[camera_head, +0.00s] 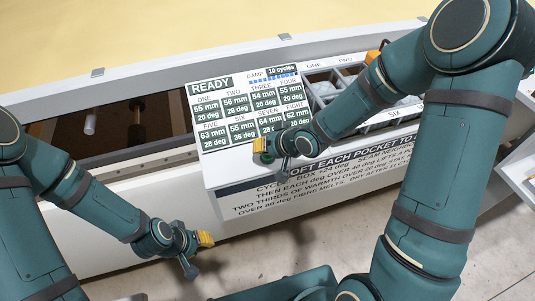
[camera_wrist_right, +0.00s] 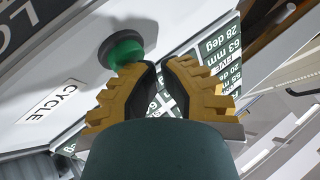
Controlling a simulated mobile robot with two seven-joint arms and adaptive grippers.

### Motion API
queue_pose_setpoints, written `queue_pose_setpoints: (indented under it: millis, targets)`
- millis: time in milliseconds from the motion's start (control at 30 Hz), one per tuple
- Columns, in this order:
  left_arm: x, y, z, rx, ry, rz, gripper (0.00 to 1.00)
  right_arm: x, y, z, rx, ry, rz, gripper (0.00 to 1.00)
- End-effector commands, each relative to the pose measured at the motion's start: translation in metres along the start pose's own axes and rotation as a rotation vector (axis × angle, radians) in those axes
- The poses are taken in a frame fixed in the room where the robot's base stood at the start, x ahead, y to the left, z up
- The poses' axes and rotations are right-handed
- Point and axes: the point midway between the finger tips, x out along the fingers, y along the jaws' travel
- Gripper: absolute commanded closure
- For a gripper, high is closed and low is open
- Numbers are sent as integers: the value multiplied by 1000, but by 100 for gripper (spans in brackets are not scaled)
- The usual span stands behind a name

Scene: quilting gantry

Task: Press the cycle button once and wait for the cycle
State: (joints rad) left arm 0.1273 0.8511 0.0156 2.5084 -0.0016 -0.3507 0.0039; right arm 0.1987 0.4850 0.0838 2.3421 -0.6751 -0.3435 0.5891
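The green cycle button (camera_wrist_right: 122,48) is on the front of the machine's white panel, beside a CYCLE label (camera_wrist_right: 60,103). In the head view only a bit of the button (camera_head: 268,157) shows next to my right gripper (camera_head: 261,148). My right gripper's yellow fingers (camera_wrist_right: 160,66) are drawn together with a thin gap and nothing between them. Their tips are close to the button; I cannot tell whether they touch it. The display (camera_head: 225,118) reads READY. My left gripper (camera_head: 205,239) hangs low in front of the machine, away from the panel; its finger gap is not clear.
Numbered compartments (camera_head: 322,90) stand right of the display, partly hidden by my right arm. An orange thing (camera_head: 373,56) is behind them. A dark open bay (camera_head: 105,125) lies to the left, and a pale yellow surface (camera_head: 190,30) behind. The floor (camera_head: 265,258) in front shows free room.

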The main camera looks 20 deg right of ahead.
Motion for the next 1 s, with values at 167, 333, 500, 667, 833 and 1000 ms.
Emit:
queue_pose_setpoints:
  millis: [167, 333, 500, 667, 833, 1000]
  targets:
    - [2, -1, 0, 0, 0, 0, 66, 2, 1, 1, 0, 0, 0, 100]
    - [3, -1, 0, 0, 0, 0, 66, 3, 2, 2, 1, -1, 0, 100]
    - [5, -2, 0, 0, 0, 0, 66, 4, 3, 4, 1, -1, 0, 100]
    - [4, -2, 0, 0, 0, 0, 66, 4, 3, 4, 1, -2, 0, 100]
    - [4, -2, 0, 0, 0, 0, 66, 4, 3, 4, 1, -2, 1, 100]
    - [-1, 0, 0, 0, 0, 0, 66, 0, 0, 1, 1, -2, 1, 100]
